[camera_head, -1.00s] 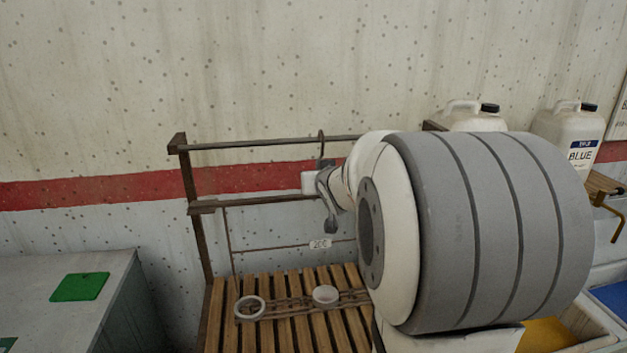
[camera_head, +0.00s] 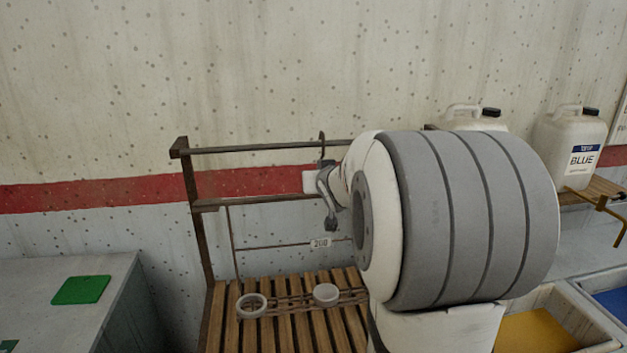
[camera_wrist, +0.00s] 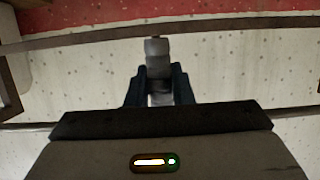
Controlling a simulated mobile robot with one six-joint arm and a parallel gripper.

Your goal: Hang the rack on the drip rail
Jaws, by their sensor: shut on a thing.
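The drip rail is a dark brown frame with an upper bar (camera_head: 250,150) and a lower bar (camera_head: 255,202). My gripper (camera_head: 327,200) is just under the hook, by a pale block (camera_head: 308,182). In the wrist view my gripper (camera_wrist: 159,88) is shut on a grey piece (camera_wrist: 157,50) at its tips. My arm hides the rack's right part.
A slatted wooden bench (camera_head: 290,335) stands below, with two pale rings or cups (camera_head: 252,306) on a brown lattice. A grey cabinet (camera_head: 90,265) with a green pad (camera_head: 81,289) is at left. White jugs (camera_head: 570,150) and open bins (camera_head: 545,330) are at right.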

